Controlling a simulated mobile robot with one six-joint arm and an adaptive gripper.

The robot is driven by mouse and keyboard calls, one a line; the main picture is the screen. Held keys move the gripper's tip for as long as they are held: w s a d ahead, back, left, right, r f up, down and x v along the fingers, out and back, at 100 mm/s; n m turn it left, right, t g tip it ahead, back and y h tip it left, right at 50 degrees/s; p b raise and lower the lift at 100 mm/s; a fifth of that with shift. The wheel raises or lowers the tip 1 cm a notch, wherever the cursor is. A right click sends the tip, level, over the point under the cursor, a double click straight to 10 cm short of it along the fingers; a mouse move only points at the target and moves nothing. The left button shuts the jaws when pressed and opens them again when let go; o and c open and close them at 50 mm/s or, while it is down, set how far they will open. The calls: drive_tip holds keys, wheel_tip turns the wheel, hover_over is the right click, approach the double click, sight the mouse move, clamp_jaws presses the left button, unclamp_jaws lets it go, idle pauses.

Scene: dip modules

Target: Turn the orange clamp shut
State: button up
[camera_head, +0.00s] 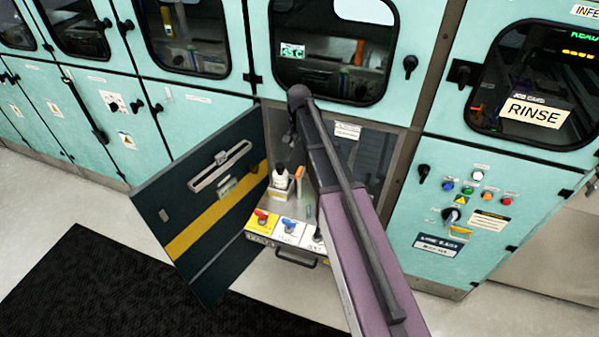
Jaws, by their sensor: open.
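My arm reaches in from the lower right and passes close to the right of the clamp. My gripper (291,138) is small and dark at the arm's far end, above and behind the clamp in the picture, apart from it. It is open, and nothing shows in it.
A pulled-out drawer shelf (293,244) carries a red-handled valve (262,216) and a blue-handled valve (289,223). The dark cabinet door (203,205) stands open on the left. Teal cabinets flank the compartment. A black mat (90,285) lies on the floor.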

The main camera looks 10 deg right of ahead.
sight(299, 170)
drive_tip(key=shift+f+b, duration=6.5)
drive_tip(key=shift+f, duration=0.15)
clamp_jaws()
